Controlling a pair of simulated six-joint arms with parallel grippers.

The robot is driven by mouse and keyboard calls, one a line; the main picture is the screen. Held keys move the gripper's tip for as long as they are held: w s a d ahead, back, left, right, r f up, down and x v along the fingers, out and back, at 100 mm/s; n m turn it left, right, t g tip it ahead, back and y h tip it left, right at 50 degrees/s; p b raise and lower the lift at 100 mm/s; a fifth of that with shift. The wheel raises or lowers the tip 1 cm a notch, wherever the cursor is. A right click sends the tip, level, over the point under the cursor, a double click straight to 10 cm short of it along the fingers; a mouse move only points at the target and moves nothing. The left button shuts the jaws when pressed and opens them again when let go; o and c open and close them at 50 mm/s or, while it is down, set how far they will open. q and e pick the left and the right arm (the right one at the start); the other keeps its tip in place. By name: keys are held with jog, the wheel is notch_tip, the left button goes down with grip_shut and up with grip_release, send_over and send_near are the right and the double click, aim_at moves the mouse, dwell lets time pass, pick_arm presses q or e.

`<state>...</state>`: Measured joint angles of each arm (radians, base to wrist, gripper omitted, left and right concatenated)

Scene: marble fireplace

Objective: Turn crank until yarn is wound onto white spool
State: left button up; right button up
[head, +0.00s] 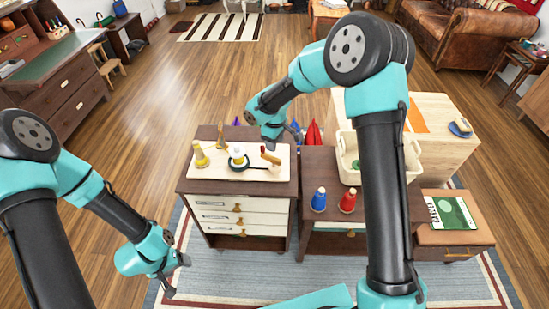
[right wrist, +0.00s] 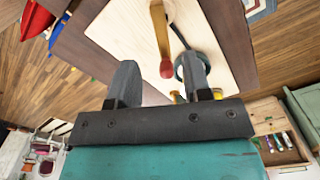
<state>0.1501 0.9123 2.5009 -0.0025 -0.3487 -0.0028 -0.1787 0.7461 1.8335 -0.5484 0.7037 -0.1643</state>
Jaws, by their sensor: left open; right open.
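The winder is a pale wooden board (head: 215,173) on the left cabinet. A white spool (head: 238,152) stands at its middle above a dark ring, and a yellow spool (head: 201,158) stands at its left. The crank (head: 270,156) is a wooden bar with a red knob at the board's right; the knob (right wrist: 167,68) also shows in the right wrist view. My right gripper (right wrist: 161,64) is open over the crank, with the knob appearing between its fingertips; I cannot tell contact. My left gripper (head: 180,276) is open and empty, low in front of the cabinet. Yarn is too small to make out.
A blue spool (head: 318,199) and a red spool (head: 348,200) stand on the neighbouring cabinet. A cream basket (head: 346,153) sits behind them, partly hidden by my right arm. A green book (head: 451,212) lies at the right. The rug and floor around my left gripper are clear.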

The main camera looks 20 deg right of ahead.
aim_at(274, 158)
notch_tip(274, 158, down, 9)
jog(key=shift+r, duration=0.15)
dwell(0.4)
grip_shut()
